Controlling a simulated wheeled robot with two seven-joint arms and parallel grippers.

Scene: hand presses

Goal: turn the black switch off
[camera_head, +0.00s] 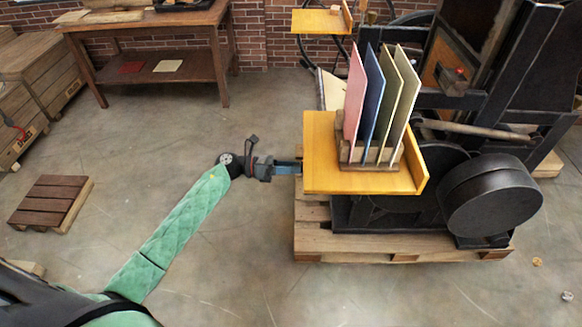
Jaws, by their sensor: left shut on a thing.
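My left gripper (288,167) reaches in from the left at the end of my green-sleeved arm. Its blue-grey fingers meet the left edge of the yellow tray (320,150), where their tips are lost from view. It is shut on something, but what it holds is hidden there. I cannot make out a black switch for sure. A small dark box with a red spot (459,73) sits on the black press (400,215), well to the right of the gripper. My right gripper is not in view.
A wooden rack (348,151) with several upright coloured boards stands on the tray. The press rests on a wooden pallet (400,248). A small slatted pallet (48,203) lies at the left, a table (150,45) stands behind. The floor between is clear.

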